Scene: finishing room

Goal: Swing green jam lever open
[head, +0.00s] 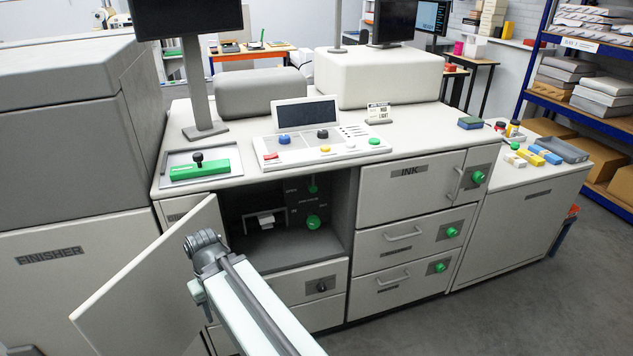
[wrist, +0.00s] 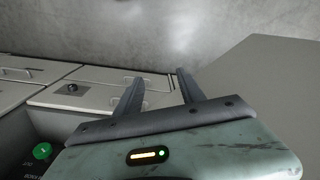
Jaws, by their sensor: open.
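The compartment (head: 270,240) in the middle of the machine is open. On its dark inner panel are a green round knob (head: 313,222) and a smaller green piece (head: 313,188) above it. I cannot tell which one is the jam lever. A green knob with small lettering (wrist: 42,151) shows at the lower left in the wrist view. My gripper (wrist: 158,76) is open and empty, its two fingers apart, with floor and drawer fronts beyond them. It touches no green part. In the head view its fingers are hidden.
The open door (head: 150,280) stands out at the left of the compartment. A drawer with a dark knob (head: 321,286) lies below the opening. Other drawers with green knobs (head: 451,232) are to the right. The floor at the right (head: 520,300) is clear.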

